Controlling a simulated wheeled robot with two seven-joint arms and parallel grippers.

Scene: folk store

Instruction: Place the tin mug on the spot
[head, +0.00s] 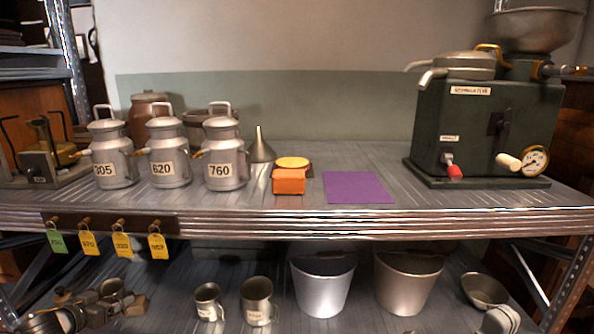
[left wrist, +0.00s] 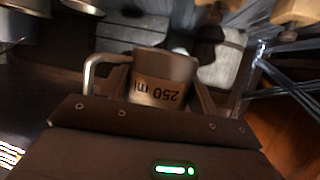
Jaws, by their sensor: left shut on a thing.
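My left gripper (left wrist: 165,88) is shut on a tin mug (left wrist: 170,66) in the left wrist view. The mug carries an upside-down "250 ml" label, and its handle sticks out on the left. Neither gripper shows clearly in the head view. A flat purple square (head: 358,187), likely the spot, lies bare on the upper shelf, left of the dark green machine. Two other metal mugs, a smaller one (head: 208,302) and a larger one (head: 257,301), stand on the lower shelf.
An orange block with a yellow top (head: 289,179) and a funnel (head: 262,146) stand left of the purple square. Several numbered cans (head: 222,155) stand further left. The green machine (head: 485,130) stands right. Two buckets (head: 323,284) (head: 407,282) are below. The shelf edge (head: 330,222) runs across the front.

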